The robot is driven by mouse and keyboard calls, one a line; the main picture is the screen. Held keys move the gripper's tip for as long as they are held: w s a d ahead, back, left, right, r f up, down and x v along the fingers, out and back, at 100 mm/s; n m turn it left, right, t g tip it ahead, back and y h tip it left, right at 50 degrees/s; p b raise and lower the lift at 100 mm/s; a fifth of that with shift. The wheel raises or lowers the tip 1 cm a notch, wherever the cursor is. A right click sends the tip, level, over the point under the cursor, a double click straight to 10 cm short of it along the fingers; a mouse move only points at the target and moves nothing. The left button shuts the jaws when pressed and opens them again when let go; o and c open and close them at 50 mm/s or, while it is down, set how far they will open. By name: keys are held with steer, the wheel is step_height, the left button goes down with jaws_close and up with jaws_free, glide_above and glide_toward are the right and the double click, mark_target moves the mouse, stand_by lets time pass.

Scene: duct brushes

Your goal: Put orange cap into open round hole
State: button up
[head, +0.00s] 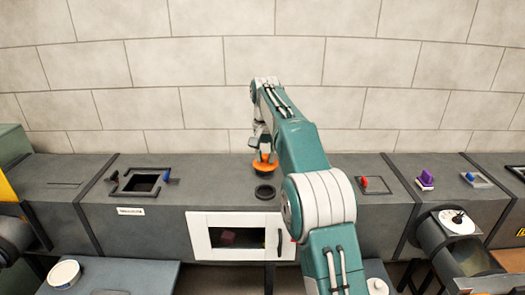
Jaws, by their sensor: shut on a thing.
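The orange cap (264,165) is between the fingers of my gripper (263,156) in the head view. My gripper points down and is shut on the cap. A round hole with a dark rim (265,192) lies in the top of the grey duct (225,190), just in front of the cap in the picture. The cap appears apart from the rim, behind or above it; the exact height cannot be told. My arm covers part of the duct to the right of the hole.
A square opening (143,182) lies to the left on the duct top. A white windowed door (240,236) is on the duct front. To the right are a framed panel with a red knob (373,184) and a purple object (426,180). The tiled wall (200,70) rises behind.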

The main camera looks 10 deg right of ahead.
mark_target(265, 163)
steer(key=shift+w+f, duration=0.15)
steer(key=shift+f, duration=1.65)
steer(key=shift+s, duration=0.2)
steer(key=shift+a+f, duration=0.1)
steer(key=shift+f, duration=0.2)
steer(key=shift+f, duration=2.6)
